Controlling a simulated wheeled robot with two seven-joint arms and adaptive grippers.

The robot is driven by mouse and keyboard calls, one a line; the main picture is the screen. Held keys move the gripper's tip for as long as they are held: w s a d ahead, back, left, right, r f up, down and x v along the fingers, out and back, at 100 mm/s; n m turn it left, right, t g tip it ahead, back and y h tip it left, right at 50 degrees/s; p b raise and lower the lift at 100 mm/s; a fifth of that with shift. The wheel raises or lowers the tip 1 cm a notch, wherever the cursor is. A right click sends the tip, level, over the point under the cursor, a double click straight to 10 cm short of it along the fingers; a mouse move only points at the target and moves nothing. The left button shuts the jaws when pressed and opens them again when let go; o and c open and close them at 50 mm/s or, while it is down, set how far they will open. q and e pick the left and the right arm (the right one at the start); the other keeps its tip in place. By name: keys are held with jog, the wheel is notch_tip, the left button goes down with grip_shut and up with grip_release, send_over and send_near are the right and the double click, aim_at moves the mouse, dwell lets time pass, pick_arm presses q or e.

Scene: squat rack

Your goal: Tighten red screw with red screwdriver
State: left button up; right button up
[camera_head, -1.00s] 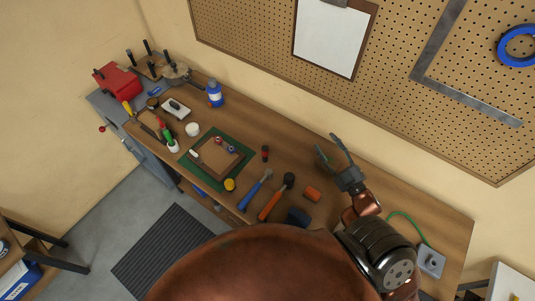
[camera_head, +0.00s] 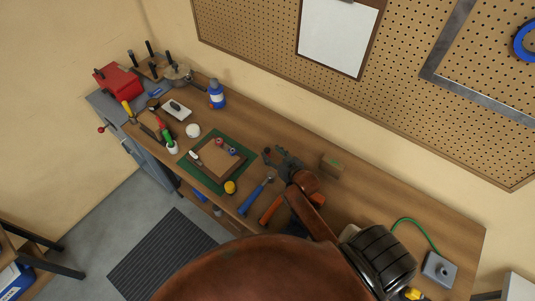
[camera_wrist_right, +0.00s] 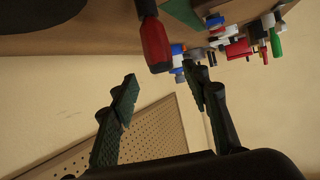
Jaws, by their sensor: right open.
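My right gripper (camera_head: 269,157) is open over the workbench, just right of the green mat (camera_head: 248,160). In the right wrist view its two dark green finger pads (camera_wrist_right: 160,74) stand apart. The red screwdriver's handle (camera_wrist_right: 156,44) shows just beyond the fingertips, lined up with the gap and not gripped. In the head view my gripper covers the screwdriver. A wooden board (camera_head: 212,166) on the mat carries a small reddish piece (camera_head: 219,142), possibly the red screw, and a blue-grey piece (camera_head: 232,152). My left gripper is not in view.
A blue-handled hammer (camera_head: 251,199), an orange-handled tool (camera_head: 271,209) and a yellow round item (camera_head: 230,187) lie near the front edge. A small brown block (camera_head: 332,165) stands behind my right arm. A blue bottle (camera_head: 216,97) stands at the back. Bench to the right is mostly clear.

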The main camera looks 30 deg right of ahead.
aim_at(268, 150)
jog(key=p+x, duration=0.1)
jog(key=x, duration=0.3)
jog(key=shift+w+a+f, duration=0.1)
jog(key=shift+w+a, duration=0.05)
jog(key=shift+w, duration=0.05)
jog(key=shift+c, duration=0.7)
grip_shut()
